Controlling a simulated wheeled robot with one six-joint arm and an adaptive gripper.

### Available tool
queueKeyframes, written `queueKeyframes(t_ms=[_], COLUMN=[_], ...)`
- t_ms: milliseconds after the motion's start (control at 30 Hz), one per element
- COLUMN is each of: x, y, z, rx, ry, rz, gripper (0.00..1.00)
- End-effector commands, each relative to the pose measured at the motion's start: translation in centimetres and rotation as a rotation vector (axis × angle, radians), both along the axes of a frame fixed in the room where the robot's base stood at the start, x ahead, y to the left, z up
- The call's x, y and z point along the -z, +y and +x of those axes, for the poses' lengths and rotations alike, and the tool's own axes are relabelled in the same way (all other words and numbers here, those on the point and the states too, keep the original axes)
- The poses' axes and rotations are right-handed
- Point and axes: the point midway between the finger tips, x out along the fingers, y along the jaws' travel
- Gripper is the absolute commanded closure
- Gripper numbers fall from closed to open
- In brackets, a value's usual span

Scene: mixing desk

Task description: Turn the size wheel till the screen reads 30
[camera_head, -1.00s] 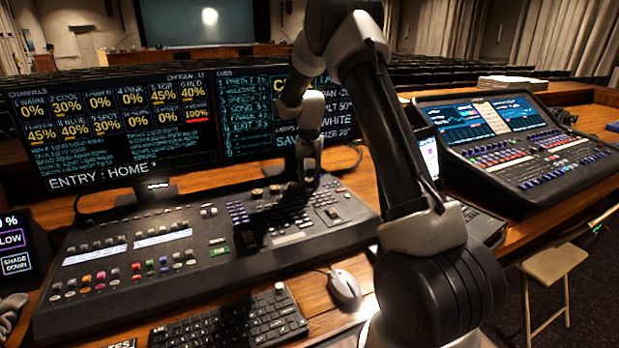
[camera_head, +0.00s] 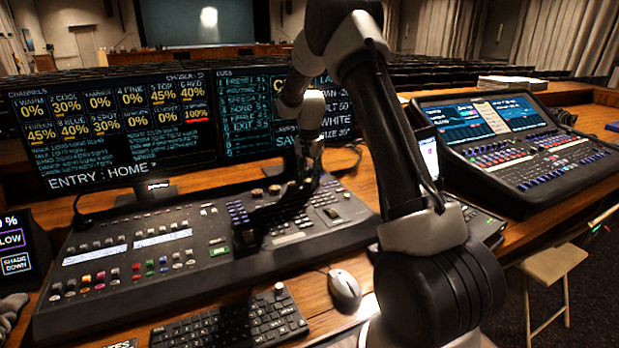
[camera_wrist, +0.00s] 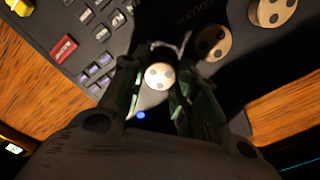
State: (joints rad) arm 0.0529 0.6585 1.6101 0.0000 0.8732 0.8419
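A round pale knob (camera_wrist: 160,76) with dark dots on its top is on the black desk in the wrist view. My gripper (camera_wrist: 166,60) has one finger on each side of it. Whether the fingers touch the knob is too dark to tell. In the head view my gripper (camera_head: 304,178) points down at the back of the mixing desk (camera_head: 120,262) and hides the knob there. The screen (camera_head: 232,118) stands behind the desk; its size line near the right end is small and partly hidden by my arm, so I cannot read the number surely.
Two more round knobs, a middle one (camera_wrist: 212,42) and a farther one (camera_wrist: 269,12), sit to the right in the wrist view. A red key (camera_wrist: 63,48) and several small keys are at the left. A keyboard (camera_head: 232,325) and mouse (camera_head: 345,288) lie in front.

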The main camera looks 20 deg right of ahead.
Motion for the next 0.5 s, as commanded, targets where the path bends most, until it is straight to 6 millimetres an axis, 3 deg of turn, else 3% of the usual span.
queueKeyframes(t_ms=[367,500], x=[-0.1,-1.4], y=[0.0,0.0], z=[0.0,0.1], rx=[-0.001,-0.001], ry=[-0.001,-0.003], rz=[0.000,0.000], gripper=[0.60,0.60])
